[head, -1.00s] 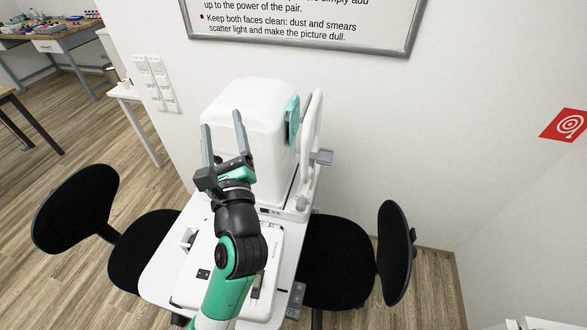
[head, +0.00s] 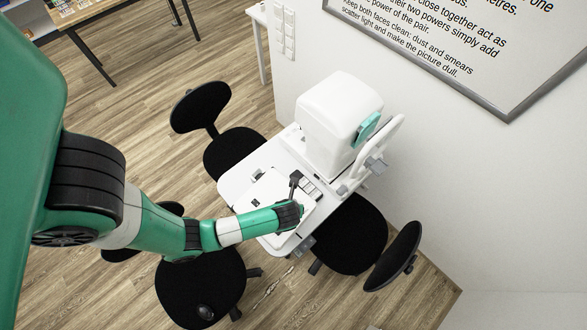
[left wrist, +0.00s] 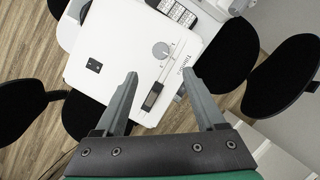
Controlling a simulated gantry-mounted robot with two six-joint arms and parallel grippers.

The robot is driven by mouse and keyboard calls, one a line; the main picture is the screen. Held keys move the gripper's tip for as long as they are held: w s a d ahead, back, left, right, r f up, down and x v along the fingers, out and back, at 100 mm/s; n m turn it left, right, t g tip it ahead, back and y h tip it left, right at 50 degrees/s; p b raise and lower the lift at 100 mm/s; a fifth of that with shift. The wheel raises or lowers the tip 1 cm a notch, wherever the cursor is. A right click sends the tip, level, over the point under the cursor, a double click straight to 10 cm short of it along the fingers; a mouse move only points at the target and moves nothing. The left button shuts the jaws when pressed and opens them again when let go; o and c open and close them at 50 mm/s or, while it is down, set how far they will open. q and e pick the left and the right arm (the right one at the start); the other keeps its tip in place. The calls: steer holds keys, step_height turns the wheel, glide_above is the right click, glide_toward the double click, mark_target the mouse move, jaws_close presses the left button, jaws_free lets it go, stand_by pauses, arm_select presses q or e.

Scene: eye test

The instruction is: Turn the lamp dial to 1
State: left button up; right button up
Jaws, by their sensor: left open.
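The lamp dial appears to be the round grey knob (left wrist: 161,50) on top of a flat white box (left wrist: 110,45) in the left wrist view. Small marks lie beside it, too small to read, so I cannot tell its setting. My left gripper (left wrist: 160,72) is open and empty, its two fingers pointing toward the box, with the knob beyond and between the fingertips. In the head view, the left gripper (head: 296,182) is over the right part of the white box (head: 266,188) and hides the knob. My right gripper is not in view.
The box lies on a white table (head: 230,186) beside a tall white instrument (head: 338,108) with a teal part. Black chairs (head: 345,235) surround the table. On the box are a black switch (left wrist: 94,65) and a dark slot piece (left wrist: 152,96). A keypad (left wrist: 178,12) stands behind.

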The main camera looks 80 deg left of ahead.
arm_select(q)
steer(key=b+x, duration=0.3)
steer(key=x, duration=0.8)
steer(key=shift+w+r, duration=0.1)
jaws_close()
